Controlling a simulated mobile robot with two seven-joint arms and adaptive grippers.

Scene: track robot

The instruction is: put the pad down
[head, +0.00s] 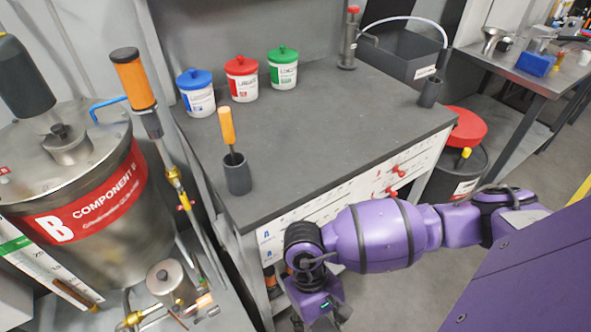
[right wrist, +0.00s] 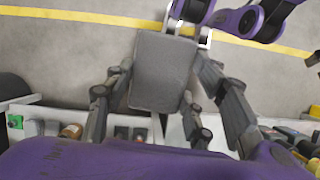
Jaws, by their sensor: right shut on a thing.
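The pad (right wrist: 165,72) is a grey, rounded rectangular block in the right wrist view. My right gripper (right wrist: 163,90) is shut on it, with a dark finger along each side. In the head view my right gripper (head: 320,318) hangs at the bottom edge, in front of the workbench's front face and below its top. Its fingertips and the pad are cut off there. My left gripper is not in view.
The grey workbench top (head: 330,130) has a wide clear middle. Blue-lidded (head: 196,95), red-lidded (head: 241,80) and green-lidded (head: 283,70) tubs stand at its back. A dark cup (head: 237,175) holds an orange-handled tool at the left. A large metal drum (head: 90,215) stands left.

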